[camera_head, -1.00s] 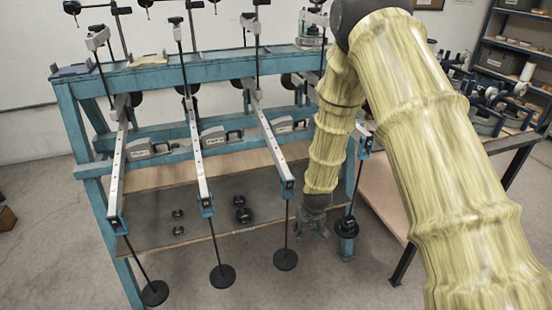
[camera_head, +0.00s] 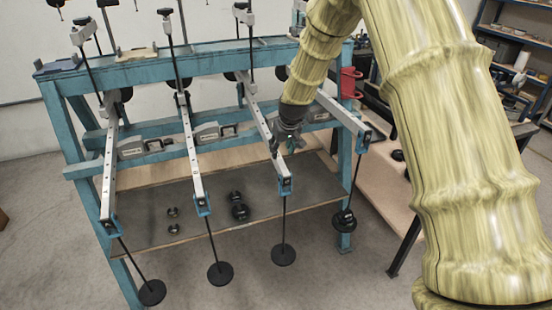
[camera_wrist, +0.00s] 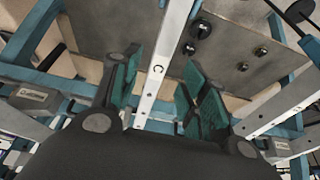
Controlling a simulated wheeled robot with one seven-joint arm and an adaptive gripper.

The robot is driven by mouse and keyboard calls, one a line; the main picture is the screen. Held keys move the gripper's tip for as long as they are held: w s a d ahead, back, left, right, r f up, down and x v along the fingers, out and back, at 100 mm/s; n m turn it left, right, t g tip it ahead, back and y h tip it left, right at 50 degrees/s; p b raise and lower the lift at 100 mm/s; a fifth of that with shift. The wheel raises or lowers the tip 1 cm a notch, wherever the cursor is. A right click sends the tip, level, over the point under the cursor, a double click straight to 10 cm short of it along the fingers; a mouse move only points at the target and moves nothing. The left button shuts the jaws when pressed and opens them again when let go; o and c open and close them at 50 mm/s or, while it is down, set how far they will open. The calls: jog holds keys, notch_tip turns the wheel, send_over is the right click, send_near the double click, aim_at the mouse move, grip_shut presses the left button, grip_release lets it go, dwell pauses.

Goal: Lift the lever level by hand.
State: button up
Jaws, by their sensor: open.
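Several grey metal levers slope down toward me from the blue frame, each with a blue end bracket and a hanging rod with a black disc. My gripper (camera_head: 286,146) is at the third lever from the left (camera_head: 260,124), a little up from its lower end bracket (camera_head: 285,186). In the wrist view this lever (camera_wrist: 165,60), marked "C", runs through the gap between the green pads of my open gripper (camera_wrist: 159,88). I cannot tell whether the pads touch it. Its weight disc (camera_head: 284,255) hangs below. My gripper hides part of the lever in the head view.
The blue frame (camera_head: 160,70) spans the levers. The neighbouring second lever (camera_head: 190,150) and right lever (camera_head: 343,112) are close on either side. A shelf (camera_head: 190,205) below holds small black weights (camera_head: 239,208). A side table (camera_head: 380,190) stands to the right.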

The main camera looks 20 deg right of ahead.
aim_at(279, 158)
jog(key=shift+p+x, duration=0.55)
jog(key=shift+x, duration=2.95)
grip_shut()
